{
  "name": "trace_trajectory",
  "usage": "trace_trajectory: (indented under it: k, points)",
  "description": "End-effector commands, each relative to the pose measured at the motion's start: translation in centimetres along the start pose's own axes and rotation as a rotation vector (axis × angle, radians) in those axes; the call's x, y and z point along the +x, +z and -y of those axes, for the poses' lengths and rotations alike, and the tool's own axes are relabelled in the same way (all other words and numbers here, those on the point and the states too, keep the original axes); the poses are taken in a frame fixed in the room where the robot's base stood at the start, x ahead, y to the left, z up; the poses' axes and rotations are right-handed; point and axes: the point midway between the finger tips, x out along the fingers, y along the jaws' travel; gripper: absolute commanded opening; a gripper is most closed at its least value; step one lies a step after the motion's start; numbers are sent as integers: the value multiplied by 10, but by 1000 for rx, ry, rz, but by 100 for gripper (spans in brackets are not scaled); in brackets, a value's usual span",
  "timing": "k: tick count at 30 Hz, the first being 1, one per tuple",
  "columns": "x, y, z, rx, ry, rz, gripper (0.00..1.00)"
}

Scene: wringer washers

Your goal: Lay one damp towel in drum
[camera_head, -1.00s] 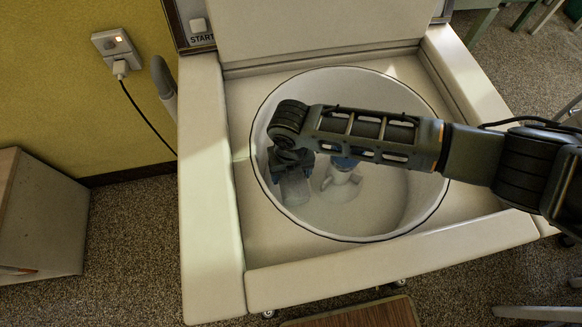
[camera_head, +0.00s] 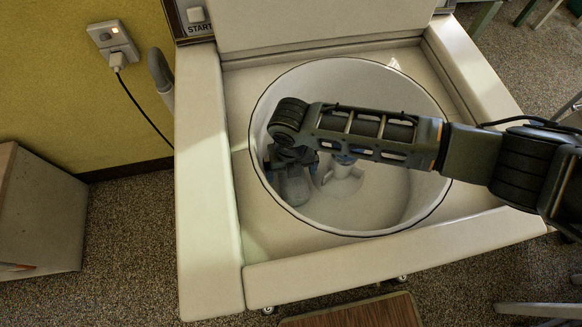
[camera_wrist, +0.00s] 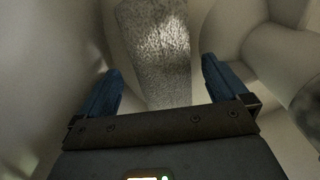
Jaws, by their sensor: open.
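The washer's round white drum (camera_head: 405,200) is open, with a pale agitator (camera_head: 343,182) standing in its middle. My gripper (camera_head: 293,165) reaches down inside the drum at its left side, to the left of the agitator. A grey, rough-textured towel (camera_head: 294,192) is in the drum below my gripper. In the wrist view the towel (camera_wrist: 155,45) shows as a strip beyond and between the two blue fingers of my gripper (camera_wrist: 162,66). The fingers are spread apart and do not grip it. Part of the towel is hidden by my gripper in the head view.
The washer's raised lid (camera_head: 320,25) stands behind the drum, and a flat rim (camera_head: 208,180) surrounds it. A wall socket (camera_head: 112,42) with a plugged cable is at the left. A wooden cabinet (camera_head: 40,215) stands on the floor at the lower left.

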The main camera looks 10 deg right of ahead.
Motion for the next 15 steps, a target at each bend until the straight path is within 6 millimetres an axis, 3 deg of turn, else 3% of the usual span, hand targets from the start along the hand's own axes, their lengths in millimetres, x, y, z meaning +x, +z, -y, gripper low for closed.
trace_trajectory:
  k: [8,15]
  points:
    - [-2,0,0,0,0,-1,100]
    - [-37,1,0,-1,0,3,100]
